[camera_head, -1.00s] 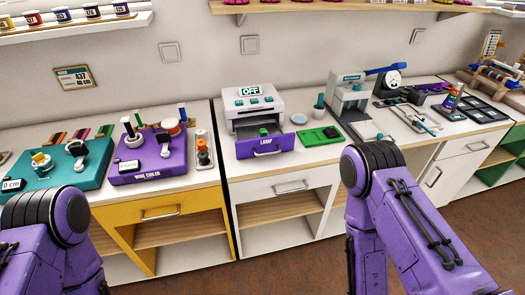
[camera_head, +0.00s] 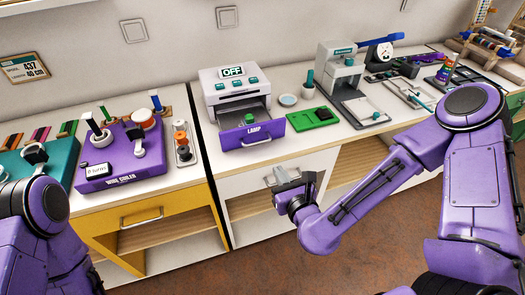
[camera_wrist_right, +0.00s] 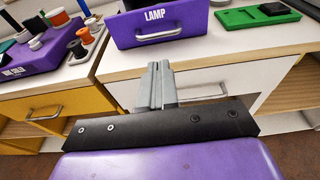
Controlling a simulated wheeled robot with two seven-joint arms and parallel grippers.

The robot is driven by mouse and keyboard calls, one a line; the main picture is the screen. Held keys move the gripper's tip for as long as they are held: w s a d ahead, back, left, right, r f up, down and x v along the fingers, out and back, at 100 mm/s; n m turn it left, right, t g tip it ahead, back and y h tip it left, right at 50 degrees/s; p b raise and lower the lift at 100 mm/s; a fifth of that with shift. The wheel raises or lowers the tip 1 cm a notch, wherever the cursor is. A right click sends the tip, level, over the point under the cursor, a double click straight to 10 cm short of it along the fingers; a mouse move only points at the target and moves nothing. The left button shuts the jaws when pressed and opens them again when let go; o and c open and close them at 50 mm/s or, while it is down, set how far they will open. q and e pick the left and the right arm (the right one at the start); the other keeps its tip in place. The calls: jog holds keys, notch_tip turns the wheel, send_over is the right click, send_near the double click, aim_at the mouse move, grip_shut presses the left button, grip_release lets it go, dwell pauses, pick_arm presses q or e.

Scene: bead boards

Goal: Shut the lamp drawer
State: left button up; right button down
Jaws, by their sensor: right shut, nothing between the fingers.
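The lamp drawer (camera_head: 252,135) is a purple-fronted drawer labelled LAMP with a silver handle. It stands pulled out from a white machine (camera_head: 218,95) whose screen reads OFF. A small green piece (camera_head: 251,117) sits inside the drawer. The drawer front also shows at the top of the right wrist view (camera_wrist_right: 158,24). My right gripper (camera_head: 303,181) is shut and empty, in front of the counter and below the drawer, apart from it. Its closed fingers show in the right wrist view (camera_wrist_right: 157,83), pointing toward the counter front.
A green tray (camera_head: 313,119) lies on the counter right of the drawer, with a small round dish (camera_head: 288,100) behind it. A purple wire coiler (camera_head: 123,160) stands to the left. A white cabinet drawer with a handle (camera_head: 270,178) is below the counter edge.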

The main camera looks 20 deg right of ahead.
jog(key=b+x, duration=0.2)
jog(key=x, duration=1.1)
jog(key=shift+w+f, duration=0.15)
jog(key=shift+f, duration=0.05)
pick_arm(q)
notch_tip(320, 180, down, 4)
jog(key=shift+r, duration=0.2)
jog(key=shift+b, duration=0.3)
